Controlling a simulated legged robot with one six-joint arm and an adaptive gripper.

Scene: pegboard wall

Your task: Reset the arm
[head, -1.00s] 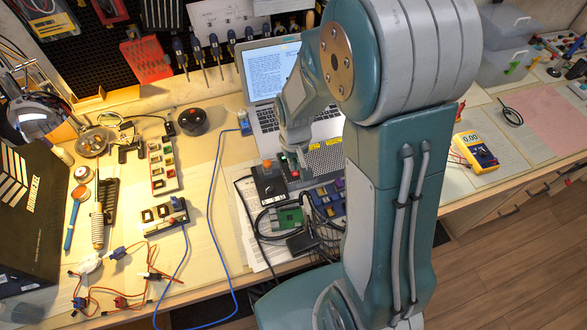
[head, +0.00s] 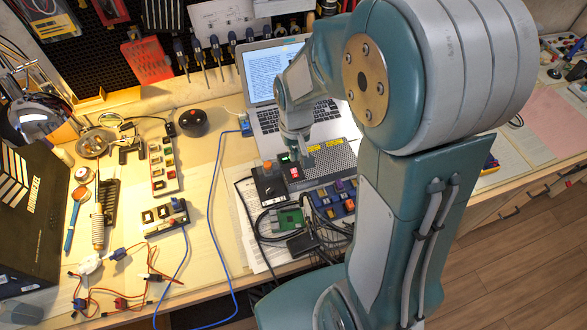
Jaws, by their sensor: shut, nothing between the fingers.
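My gripper (head: 304,159) is small in the head view, at the end of my teal and grey arm. It points down over the bench, in front of the laptop (head: 268,72) and above or beside a grey perforated box (head: 334,158) with yellow labels. Its fingers are shut and nothing shows between them. I cannot tell whether the tips touch anything. My large upper arm joint hides the right middle of the bench.
A black control box with an orange button (head: 268,184) and a green circuit board (head: 289,217) lie close to the gripper. Blue cable (head: 211,200) crosses the left bench. A black carton (head: 36,210) stands far left. Screwdrivers (head: 198,65) hang on the pegboard.

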